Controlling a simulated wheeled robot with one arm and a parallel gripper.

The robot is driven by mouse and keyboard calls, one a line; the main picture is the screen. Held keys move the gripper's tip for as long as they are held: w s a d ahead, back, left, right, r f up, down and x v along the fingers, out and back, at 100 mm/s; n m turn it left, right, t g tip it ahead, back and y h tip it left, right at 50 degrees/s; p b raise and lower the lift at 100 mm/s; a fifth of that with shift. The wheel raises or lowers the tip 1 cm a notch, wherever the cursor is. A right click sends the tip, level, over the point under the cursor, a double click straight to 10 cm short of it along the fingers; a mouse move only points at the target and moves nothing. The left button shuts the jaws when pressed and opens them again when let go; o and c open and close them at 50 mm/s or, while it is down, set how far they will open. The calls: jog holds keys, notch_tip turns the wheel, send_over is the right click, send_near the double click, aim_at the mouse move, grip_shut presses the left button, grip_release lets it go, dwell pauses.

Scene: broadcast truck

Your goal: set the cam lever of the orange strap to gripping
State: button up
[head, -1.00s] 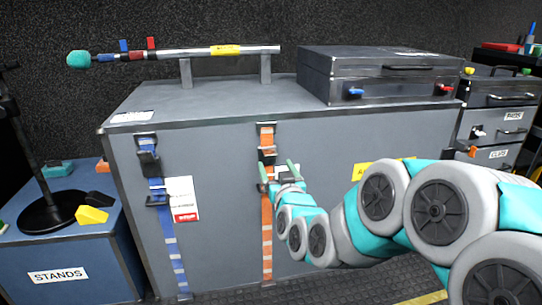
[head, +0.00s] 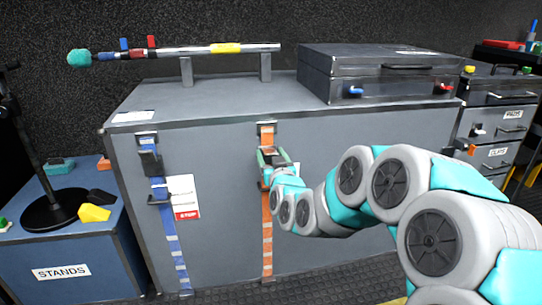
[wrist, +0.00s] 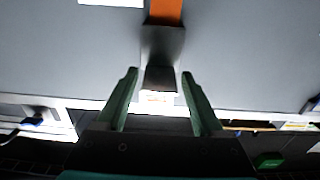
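The orange strap (head: 267,235) runs down the front of the grey case, with its dark top fitting (head: 266,128) at the case's upper edge. My gripper (head: 270,156) is in front of the strap at its cam buckle and hides most of the buckle and lever. In the wrist view, the orange strap (wrist: 165,10) leads into the dark cam lever (wrist: 161,45). The lever's narrower end lies between the two green fingertips (wrist: 158,76). The fingers are open, with a visible gap on each side of it. The lever's exact angle is hard to tell.
A blue strap (head: 170,245) with a dark buckle (head: 149,160) hangs to the left, beside a white and red label (head: 184,197). A pole on brackets (head: 190,53) and a dark flat case (head: 375,75) rest on top. A blue stands box (head: 75,245) is at left.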

grip_shut()
jog(key=shift+f+b, duration=0.45)
jog(key=shift+b, duration=0.45)
jog(key=shift+r+t+b, duration=0.15)
jog(key=shift+t+b, duration=0.5)
jog(key=shift+t, duration=0.05)
jog(key=shift+o, duration=1.2)
grip_release()
jog(key=shift+s, duration=0.1)
